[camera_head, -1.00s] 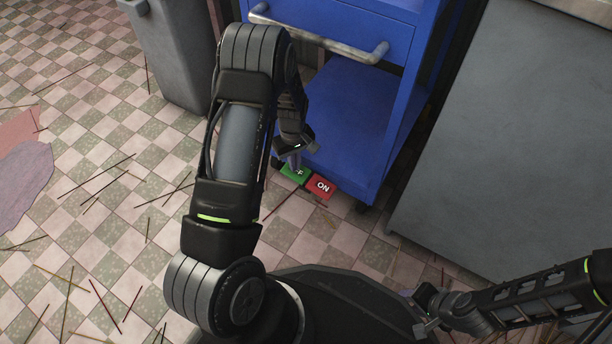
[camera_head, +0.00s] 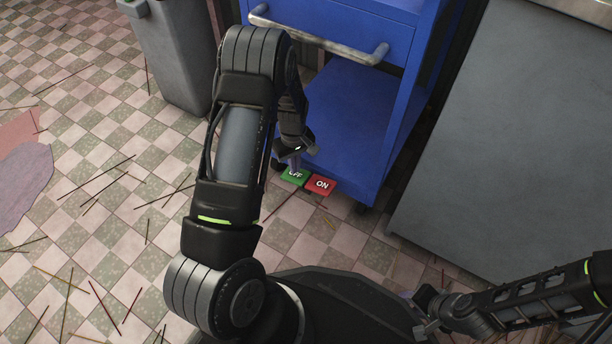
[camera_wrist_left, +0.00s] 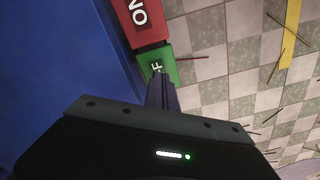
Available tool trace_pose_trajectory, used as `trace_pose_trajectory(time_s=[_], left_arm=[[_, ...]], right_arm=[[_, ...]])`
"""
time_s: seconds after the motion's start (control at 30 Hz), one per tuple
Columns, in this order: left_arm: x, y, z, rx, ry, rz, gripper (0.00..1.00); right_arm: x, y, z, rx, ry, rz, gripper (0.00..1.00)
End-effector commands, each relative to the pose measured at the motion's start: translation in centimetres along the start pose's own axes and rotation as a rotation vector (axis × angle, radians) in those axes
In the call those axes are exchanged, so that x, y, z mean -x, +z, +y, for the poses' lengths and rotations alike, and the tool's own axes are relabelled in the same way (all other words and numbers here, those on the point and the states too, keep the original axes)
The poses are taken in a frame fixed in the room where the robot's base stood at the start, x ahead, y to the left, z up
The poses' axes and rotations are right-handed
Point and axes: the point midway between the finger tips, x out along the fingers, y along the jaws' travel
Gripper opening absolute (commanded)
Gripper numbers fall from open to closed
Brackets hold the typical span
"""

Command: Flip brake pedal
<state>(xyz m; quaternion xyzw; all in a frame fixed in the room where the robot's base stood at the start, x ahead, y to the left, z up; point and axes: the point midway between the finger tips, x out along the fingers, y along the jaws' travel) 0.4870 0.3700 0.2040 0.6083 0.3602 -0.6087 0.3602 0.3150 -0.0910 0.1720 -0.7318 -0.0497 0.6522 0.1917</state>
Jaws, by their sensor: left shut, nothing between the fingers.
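The brake pedal sits low at the front corner of the blue cart. Its green OFF half (camera_head: 292,178) is at the left and its red ON half (camera_head: 321,185) at the right. My left gripper (camera_head: 296,162) is shut and empty, pointing down at the green half. In the left wrist view the closed fingers (camera_wrist_left: 161,84) overlap the green half (camera_wrist_left: 157,62) and seem to touch it; exact contact is unclear. The red half (camera_wrist_left: 145,20) is clear of them. My right gripper (camera_head: 428,312) is at the lower right, away from the pedal; its jaws are unclear.
The blue cart (camera_head: 350,120) has a metal handle (camera_head: 320,42) above the pedal. A grey bin (camera_head: 175,55) stands to the left and a grey cabinet (camera_head: 510,140) to the right. Thin sticks lie scattered over the checkered floor (camera_head: 110,150).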

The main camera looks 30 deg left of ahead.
Motion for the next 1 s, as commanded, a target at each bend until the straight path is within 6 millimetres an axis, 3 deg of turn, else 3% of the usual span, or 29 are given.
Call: trace_pose_trajectory(time_s=[0.6,1.0], left_arm=[[5.8,0.0,0.0,0.000,0.000,0.001,0.00],[6.2,0.0,0.0,0.000,0.000,0.000,0.00]], right_arm=[[4.5,-0.4,-1.7,0.000,0.000,0.000,0.36],[4.8,-0.4,-1.8,0.000,0.000,0.000,0.36]])
